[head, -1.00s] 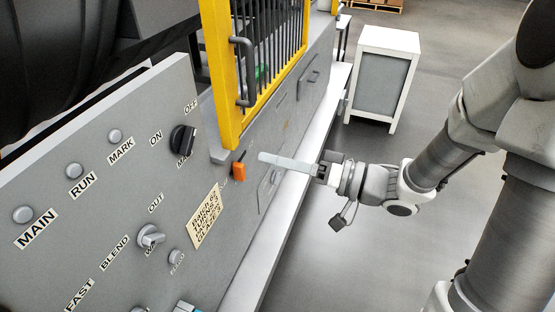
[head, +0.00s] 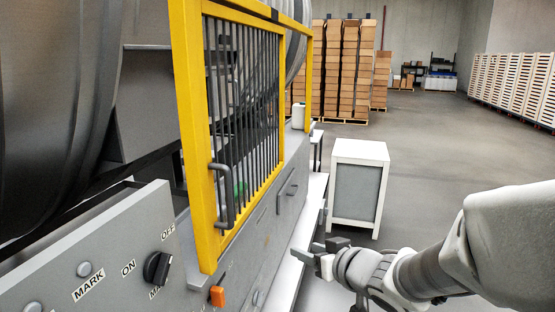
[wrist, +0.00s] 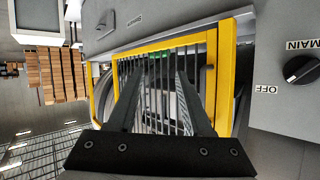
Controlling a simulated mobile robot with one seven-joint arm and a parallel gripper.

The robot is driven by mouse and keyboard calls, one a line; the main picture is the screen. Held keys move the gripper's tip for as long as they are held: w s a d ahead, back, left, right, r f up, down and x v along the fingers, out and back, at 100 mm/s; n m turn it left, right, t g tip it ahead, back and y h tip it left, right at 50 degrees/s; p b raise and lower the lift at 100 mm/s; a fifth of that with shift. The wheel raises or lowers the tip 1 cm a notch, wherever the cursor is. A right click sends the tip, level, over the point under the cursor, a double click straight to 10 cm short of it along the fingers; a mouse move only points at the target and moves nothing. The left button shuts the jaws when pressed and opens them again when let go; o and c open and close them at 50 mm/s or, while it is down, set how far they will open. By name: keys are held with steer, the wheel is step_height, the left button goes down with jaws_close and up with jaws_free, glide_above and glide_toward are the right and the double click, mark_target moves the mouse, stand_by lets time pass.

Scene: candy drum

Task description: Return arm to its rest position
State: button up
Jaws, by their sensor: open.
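My gripper (head: 306,252) is in the lower middle of the head view, in front of the machine's grey side and right of the yellow gate. Its jaws are open and nothing shows between them. In the wrist view its two fingers (wrist: 158,85) reach forward toward the barred yellow gate (wrist: 222,75), apart from it as far as I can tell. My arm stretches from the gripper to the right edge of the head view.
The yellow barred gate (head: 187,110) appears closed on the machine. A black knob (head: 157,268) and an orange part (head: 217,296) sit on its grey front. A white-framed cabinet (head: 357,188) stands beyond my gripper. Open floor (head: 430,150) lies to the right.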

steer(key=s+d+r+m+g+h, duration=0.2)
steer(key=s+d+r+m+h, duration=0.2)
steer(key=s+d+h, duration=0.5)
steer(key=s+a+g+y, duration=0.1)
steer(key=s+g, duration=0.1)
steer(key=s, duration=0.4)
steer(key=s+f+g+y+b, duration=0.1)
steer(key=s+g+y, duration=0.1)
steer(key=s, duration=0.5)
steer(key=shift+a+f, duration=0.3)
steer(key=shift+a, duration=0.05)
steer(key=shift+a, duration=0.2)
